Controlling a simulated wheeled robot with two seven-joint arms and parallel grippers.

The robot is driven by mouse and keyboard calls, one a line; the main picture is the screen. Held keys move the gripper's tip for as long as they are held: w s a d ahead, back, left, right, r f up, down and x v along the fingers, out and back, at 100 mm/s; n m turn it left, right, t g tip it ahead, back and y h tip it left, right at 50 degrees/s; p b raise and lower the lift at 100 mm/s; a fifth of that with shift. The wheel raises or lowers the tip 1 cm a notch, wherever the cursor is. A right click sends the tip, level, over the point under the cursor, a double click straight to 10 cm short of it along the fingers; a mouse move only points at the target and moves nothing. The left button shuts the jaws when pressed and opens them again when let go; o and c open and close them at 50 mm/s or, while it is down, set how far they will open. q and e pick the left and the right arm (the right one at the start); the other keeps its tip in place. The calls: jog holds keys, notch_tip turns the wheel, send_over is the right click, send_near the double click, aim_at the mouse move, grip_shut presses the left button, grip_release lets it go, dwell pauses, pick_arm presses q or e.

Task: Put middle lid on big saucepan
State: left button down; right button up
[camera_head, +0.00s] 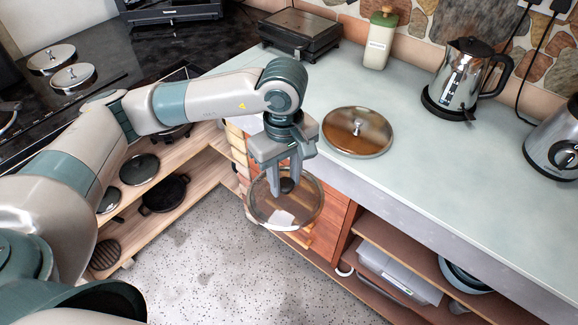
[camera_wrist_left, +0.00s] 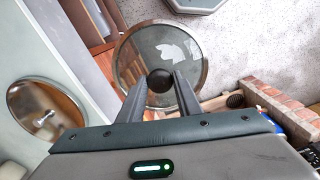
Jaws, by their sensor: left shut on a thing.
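My left gripper (camera_head: 287,184) is shut on the black knob of a round glass lid (camera_head: 262,207) with a metal rim. It holds the lid in the air beside the counter's front edge, above the floor. In the left wrist view the glass lid (camera_wrist_left: 138,52) shows ahead of the fingers (camera_wrist_left: 158,82), its knob between their tips. I cannot tell which pan is the big saucepan. My right gripper is not in view.
The pale counter (camera_head: 440,190) holds a kettle (camera_head: 463,80), a canister (camera_head: 380,40) and a dark appliance (camera_head: 300,35). Two metal lids (camera_head: 73,76) lie at the black stove, upper left. Dark pans (camera_head: 165,193) stand on low wooden shelves. The counter's middle is clear.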

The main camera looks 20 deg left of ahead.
aim_at(264, 224)
pick_arm(q)
jog(key=s+a+f+m, duration=0.1)
jog(key=s+f+m, duration=0.1)
jog(key=f+m, duration=0.3)
jog(key=s+a+f+m, duration=0.2)
jog(key=s+f+m, duration=0.1)
jog(key=f+m, duration=0.3)
notch_tip(264, 224, down, 2)
jog(key=shift+s+a+f, duration=0.1)
jog(key=shift+s+a, duration=0.2)
jog(key=shift+s, duration=0.05)
